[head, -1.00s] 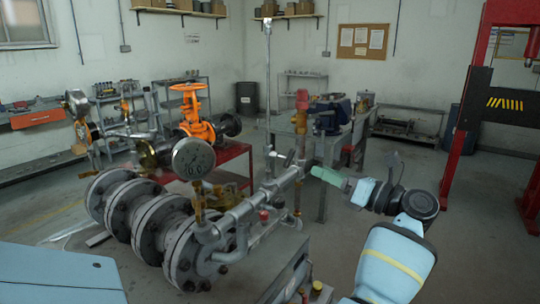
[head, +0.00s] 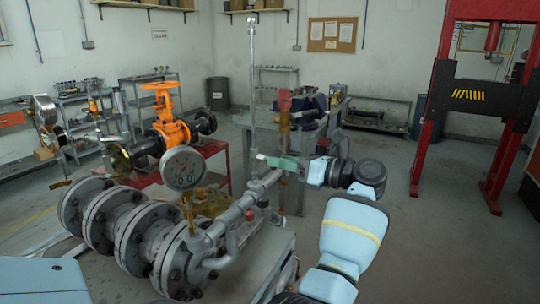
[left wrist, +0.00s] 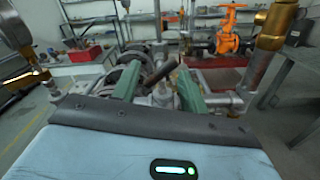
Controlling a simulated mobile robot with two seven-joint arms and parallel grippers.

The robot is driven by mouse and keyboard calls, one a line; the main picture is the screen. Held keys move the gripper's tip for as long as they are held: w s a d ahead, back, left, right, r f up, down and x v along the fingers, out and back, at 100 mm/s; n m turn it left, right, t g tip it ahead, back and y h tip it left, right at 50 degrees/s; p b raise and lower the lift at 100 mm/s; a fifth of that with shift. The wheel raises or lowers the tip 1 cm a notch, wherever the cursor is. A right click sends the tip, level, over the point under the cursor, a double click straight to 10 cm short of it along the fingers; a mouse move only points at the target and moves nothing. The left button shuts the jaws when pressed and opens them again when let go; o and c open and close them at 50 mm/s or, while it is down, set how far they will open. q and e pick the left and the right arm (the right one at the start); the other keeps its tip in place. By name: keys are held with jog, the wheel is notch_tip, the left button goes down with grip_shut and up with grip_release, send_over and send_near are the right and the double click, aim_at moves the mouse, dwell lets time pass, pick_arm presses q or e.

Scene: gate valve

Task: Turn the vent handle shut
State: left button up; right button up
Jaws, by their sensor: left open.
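The pipe assembly (head: 233,213) runs diagonally beside the grey flanges, with a pressure gauge (head: 184,168) above it. My left gripper (head: 276,162) has pale green fingers and reaches over the far end of this pipe. In the left wrist view, its two green fingers (left wrist: 159,86) are spread apart. A dark, bar-like handle (left wrist: 160,73), which looks like the vent handle, shows between them, tilted. I cannot tell whether either finger touches it. In the head view the fingers mostly hide this handle. My right gripper is not in view.
A tall thin pipe (head: 252,80) rises just behind my left gripper. A red-topped brass fitting (head: 284,112) stands close to its right. An orange valve (head: 166,115) sits on a red bench behind the flanges. The floor at right is clear before the red press (head: 432,110).

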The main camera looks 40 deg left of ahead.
pick_arm(q)
jog(key=shift+p+x, duration=0.35)
jog(key=shift+x, duration=1.3)
